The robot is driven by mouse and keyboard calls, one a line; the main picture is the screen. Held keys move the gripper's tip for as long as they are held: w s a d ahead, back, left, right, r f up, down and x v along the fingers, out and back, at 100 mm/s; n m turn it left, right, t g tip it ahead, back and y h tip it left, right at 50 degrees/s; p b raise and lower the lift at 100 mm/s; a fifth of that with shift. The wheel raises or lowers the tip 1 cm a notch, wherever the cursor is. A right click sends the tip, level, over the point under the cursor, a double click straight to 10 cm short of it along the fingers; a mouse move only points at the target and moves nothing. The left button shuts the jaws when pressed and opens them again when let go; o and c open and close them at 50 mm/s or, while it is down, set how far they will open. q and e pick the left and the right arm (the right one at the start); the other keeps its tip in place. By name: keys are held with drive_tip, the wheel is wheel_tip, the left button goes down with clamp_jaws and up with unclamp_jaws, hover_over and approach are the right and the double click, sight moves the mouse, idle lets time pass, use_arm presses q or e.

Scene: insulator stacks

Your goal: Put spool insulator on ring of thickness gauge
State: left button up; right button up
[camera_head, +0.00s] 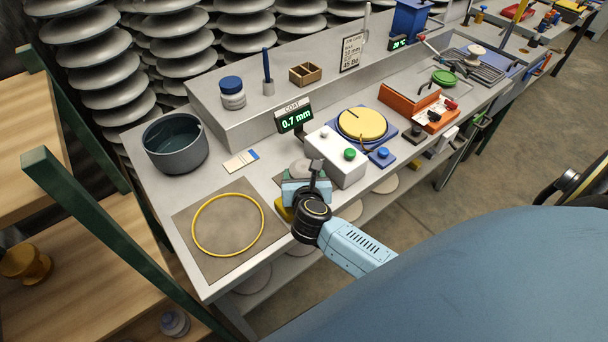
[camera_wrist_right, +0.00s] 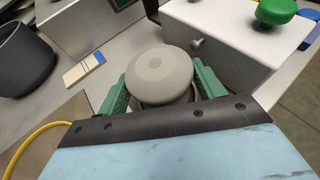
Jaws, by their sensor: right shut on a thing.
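My right gripper (camera_head: 304,180) reaches the bench from below, in front of the white box with the green button. Its green fingers (camera_wrist_right: 160,85) are shut on a grey, round-topped spool insulator (camera_wrist_right: 160,70), one finger on each side. In the head view the insulator (camera_head: 299,168) is partly hidden by the gripper. Its underside is hidden, so I cannot tell whether it touches the bench. The thickness gauge display (camera_head: 294,117) reads "COAT 0.7 mm" behind the white box (camera_head: 338,160). A yellow ring (camera_head: 195,222) lies flat and empty on a brown-grey mat (camera_head: 187,256), left of the gripper. My left gripper is out of view.
A dark grey pot (camera_head: 174,146) stands at the bench's left end. A small blue-ended card (camera_head: 240,162) lies between pot and display. A yellow disc on a blue base (camera_head: 362,123) and an orange tray (camera_head: 410,107) stand to the right. A green post (camera_head: 85,205) rises at left.

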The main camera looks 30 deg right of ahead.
drive_tip(key=o, duration=0.8)
drive_tip(key=shift+f, duration=0.2)
drive_tip(key=o, duration=0.5)
drive_tip(key=shift+c, duration=0.2)
drive_tip(key=shift+r, duration=0.1)
drive_tip(key=shift+r, duration=0.15)
drive_tip(key=p+v, duration=0.1)
drive_tip(key=v, duration=1.1)
